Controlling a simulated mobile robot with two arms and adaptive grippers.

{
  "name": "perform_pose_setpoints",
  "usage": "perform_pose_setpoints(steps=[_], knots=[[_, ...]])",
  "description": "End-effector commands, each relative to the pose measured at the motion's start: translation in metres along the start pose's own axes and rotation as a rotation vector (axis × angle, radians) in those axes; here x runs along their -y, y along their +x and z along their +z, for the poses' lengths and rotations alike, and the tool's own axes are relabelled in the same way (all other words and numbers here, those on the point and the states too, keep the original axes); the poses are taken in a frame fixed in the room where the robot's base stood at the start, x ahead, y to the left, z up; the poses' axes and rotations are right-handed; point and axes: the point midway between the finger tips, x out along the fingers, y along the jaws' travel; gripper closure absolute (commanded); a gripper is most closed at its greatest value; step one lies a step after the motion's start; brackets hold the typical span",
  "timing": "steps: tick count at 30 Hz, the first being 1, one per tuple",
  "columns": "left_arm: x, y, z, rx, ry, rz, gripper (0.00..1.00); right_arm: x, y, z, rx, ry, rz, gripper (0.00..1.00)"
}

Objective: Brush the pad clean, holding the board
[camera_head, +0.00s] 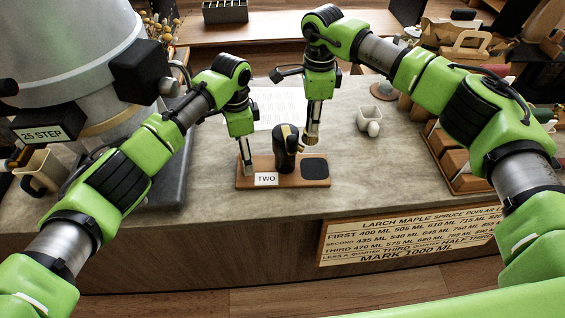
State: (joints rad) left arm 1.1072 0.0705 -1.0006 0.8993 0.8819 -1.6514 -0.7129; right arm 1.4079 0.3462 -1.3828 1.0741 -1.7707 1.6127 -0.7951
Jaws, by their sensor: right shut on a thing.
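The wooden board (240,183) lies on the counter with a white "TWO" label on its front. A dark square pad (314,167) sits at its right end. A dark upright tool (283,160) with a tan part at its top stands mid-board. My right gripper (314,103) points down and is shut on a brush (311,139). The brush's tan bristles hang just behind the pad; I cannot tell whether they touch it. My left gripper (247,160) points down at the board's left end. Its fingertips are close to the board, and their opening and contact are unclear.
A white cup (369,121) stands right of the board. A wooden rack with brown blocks (455,162) is farther right. A large grey machine (75,50) and a beige mug (42,172) are on the left. A printed sheet (277,104) lies behind the board. Counter in front is clear.

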Motion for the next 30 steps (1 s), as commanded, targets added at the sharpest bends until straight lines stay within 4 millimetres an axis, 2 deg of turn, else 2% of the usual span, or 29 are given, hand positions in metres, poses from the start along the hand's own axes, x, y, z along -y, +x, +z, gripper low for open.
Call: perform_pose_setpoints(steps=[22, 30], knots=[[0.000, -0.058, 0.000, 0.000, 0.001, 0.000, 0.17, 0.000, -0.056, 0.000, 0.000, 0.000, -0.001, 1.00], [0.000, -0.077, 0.000, 0.000, 0.000, -0.001, 0.17, 0.000, -0.068, 0.000, 0.000, 0.000, -0.001, 1.00]])
